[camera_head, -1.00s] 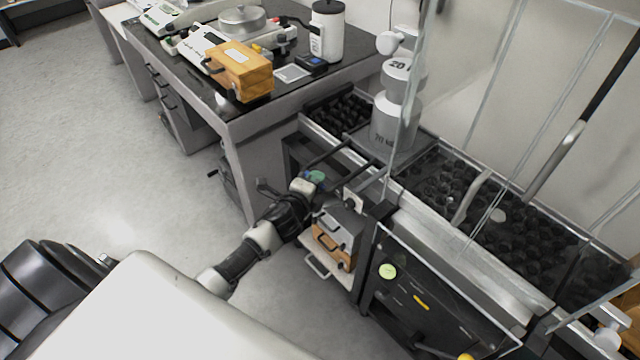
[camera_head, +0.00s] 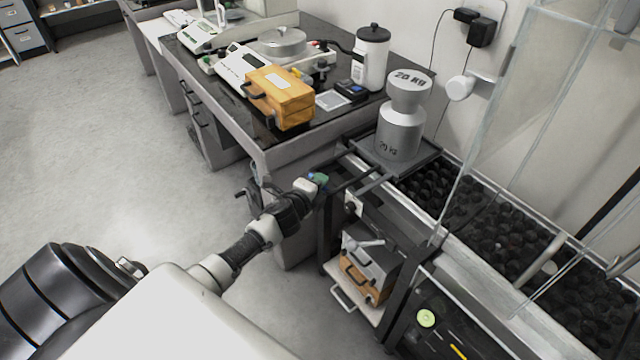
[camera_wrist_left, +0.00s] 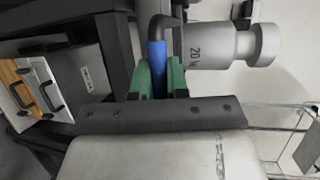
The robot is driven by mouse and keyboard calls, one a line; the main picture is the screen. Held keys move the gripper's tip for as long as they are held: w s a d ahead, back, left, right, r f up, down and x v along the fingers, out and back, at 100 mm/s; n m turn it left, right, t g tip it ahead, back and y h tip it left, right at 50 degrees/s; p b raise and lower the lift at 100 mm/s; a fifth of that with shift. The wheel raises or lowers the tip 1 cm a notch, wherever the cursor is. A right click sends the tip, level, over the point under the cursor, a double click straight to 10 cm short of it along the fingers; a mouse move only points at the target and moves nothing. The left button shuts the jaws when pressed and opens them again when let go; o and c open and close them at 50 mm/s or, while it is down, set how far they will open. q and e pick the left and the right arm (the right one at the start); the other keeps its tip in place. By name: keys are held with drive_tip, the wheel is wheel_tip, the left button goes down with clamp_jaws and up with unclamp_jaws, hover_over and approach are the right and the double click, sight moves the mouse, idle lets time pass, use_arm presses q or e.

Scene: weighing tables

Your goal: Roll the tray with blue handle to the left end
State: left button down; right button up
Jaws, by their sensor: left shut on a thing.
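The grey tray (camera_head: 424,157) carries a large 20 kg metal weight (camera_head: 398,132) standing upright on it. The tray is at the left end of the roller track, and the rollers show only to its right. Its dark handle frame reaches toward my left gripper (camera_head: 319,180). In the left wrist view, the green fingers of my left gripper (camera_wrist_left: 158,74) are shut around the blue handle (camera_wrist_left: 157,54). The weight (camera_wrist_left: 215,45) lies beyond the handle there. My right gripper is not in view.
The black roller track (camera_head: 520,250) runs to the lower right, behind glass panels (camera_head: 540,110). A dark table (camera_head: 330,120) at the back left holds an orange wooden box (camera_head: 280,97), scales and a white canister (camera_head: 371,58). Cases (camera_head: 370,265) sit on a shelf below the track.

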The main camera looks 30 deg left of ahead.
use_arm(q)
drive_tip(key=shift+a, duration=0.15)
drive_tip(key=c, duration=1.1)
unclamp_jaws()
drive_tip(key=shift+w+a, duration=0.1)
drive_tip(key=shift+c, duration=0.2)
drive_tip(key=s+r, duration=0.2)
drive_tip(key=s, duration=0.8)
drive_tip(key=shift+s+d+p, duration=0.3)
drive_tip(key=shift+s+p, duration=0.05)
